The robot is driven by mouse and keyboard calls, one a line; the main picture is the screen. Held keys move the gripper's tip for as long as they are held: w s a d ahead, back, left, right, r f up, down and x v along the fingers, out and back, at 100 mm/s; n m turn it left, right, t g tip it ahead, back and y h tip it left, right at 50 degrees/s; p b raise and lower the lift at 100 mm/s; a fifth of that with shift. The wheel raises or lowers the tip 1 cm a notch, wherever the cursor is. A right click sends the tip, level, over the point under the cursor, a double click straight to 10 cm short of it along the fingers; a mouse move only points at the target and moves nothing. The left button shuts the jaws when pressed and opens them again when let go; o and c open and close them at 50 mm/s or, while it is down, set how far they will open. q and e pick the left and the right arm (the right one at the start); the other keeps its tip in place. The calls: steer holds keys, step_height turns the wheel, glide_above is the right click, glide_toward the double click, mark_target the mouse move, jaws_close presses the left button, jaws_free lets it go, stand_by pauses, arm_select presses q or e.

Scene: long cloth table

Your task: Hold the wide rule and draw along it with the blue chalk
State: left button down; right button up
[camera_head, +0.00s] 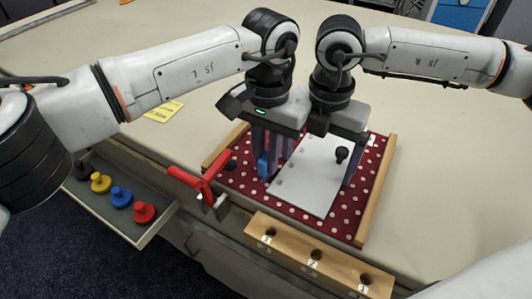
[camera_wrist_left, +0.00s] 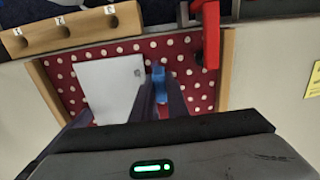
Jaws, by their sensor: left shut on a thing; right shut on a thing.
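The wide rule (camera_head: 305,183) looks to be the white flat plate with a dark knob, lying on a red dotted board (camera_head: 245,190). It also shows in the left wrist view (camera_wrist_left: 108,88). My left gripper (camera_head: 266,160) is shut on the blue chalk (camera_head: 263,168), upright just beside the plate's left edge. The chalk also shows between the fingers in the left wrist view (camera_wrist_left: 158,82). Whether its tip touches the board is hidden. My right gripper (camera_head: 343,160) is low over the plate around the knob and shut on the rule; its exact contact is partly hidden.
A red clamp (camera_head: 203,187) stands at the board's near left edge. A wooden block (camera_head: 315,255) with numbered holes lies in front. A tray (camera_head: 130,228) at left holds several coloured knobbed pieces. Wooden strips (camera_head: 377,188) flank the board.

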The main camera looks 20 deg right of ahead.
arm_select(q)
steer(key=shift+s+a+r, duration=0.1)
steer(key=shift+s+a, duration=0.15)
steer(key=shift+s, duration=0.45)
steer(key=shift+s+a+r, duration=0.1)
steer(key=shift+s+a, duration=0.15)
steer(key=shift+s, duration=0.4)
steer(key=shift+s+a, duration=0.25)
steer(key=shift+s, duration=0.45)
steer(key=shift+s+a, duration=0.35)
steer(key=shift+a, duration=0.3)
steer(key=shift+s+a, duration=0.3)
steer(key=shift+a, duration=0.3)
steer(key=shift+s+a, duration=0.3)
steer(key=shift+a, duration=0.1)
steer(key=shift+f, duration=0.1)
steer(key=shift+s+a, duration=0.55)
steer(key=shift+a, duration=0.25)
steer(key=shift+s+a+f, duration=0.1)
steer(key=shift+s+a, duration=0.5)
steer(key=shift+a, duration=0.3)
steer(key=shift+s+a+f, duration=0.1)
steer(key=shift+s+a, duration=0.5)
steer(key=shift+a, duration=0.2)
